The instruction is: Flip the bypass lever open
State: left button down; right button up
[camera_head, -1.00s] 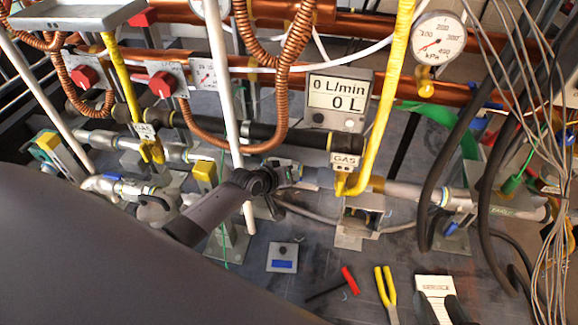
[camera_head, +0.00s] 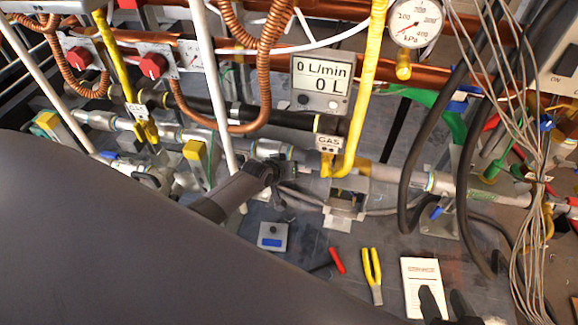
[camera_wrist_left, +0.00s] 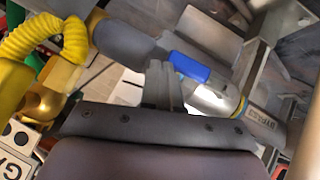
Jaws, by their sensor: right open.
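In the left wrist view a blue lever (camera_wrist_left: 190,67) sits on a silver pipe fitting beside a collar with a label reading BYPASS (camera_wrist_left: 263,125). My left gripper (camera_wrist_left: 163,78) shows there with its narrow fingers close together, apparently shut and empty, just below and left of the lever. I cannot tell whether they touch it. In the head view my left wrist (camera_head: 238,190) reaches in among the pipes left of the GAS tag (camera_head: 328,143); its fingertips are not clear. My right gripper (camera_head: 446,300) is open at the bottom, its two dark fingers above a white notepad (camera_head: 421,277).
A yellow gas pipe (camera_head: 366,85) and a grey meter (camera_head: 319,84) stand behind my left wrist. A white pole (camera_head: 214,90) rises close by. Black hoses and loose grey wires (camera_head: 520,120) crowd the right. Yellow-handled pliers (camera_head: 372,268) lie on the bench.

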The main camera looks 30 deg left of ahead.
pick_arm(q)
jog(key=shift+d+f, duration=0.1)
jog(key=shift+f, duration=0.1)
pick_arm(e)
jog(key=shift+w+a+r, duration=0.15)
jog(key=shift+w+r, duration=0.1)
jog(key=shift+r, duration=0.05)
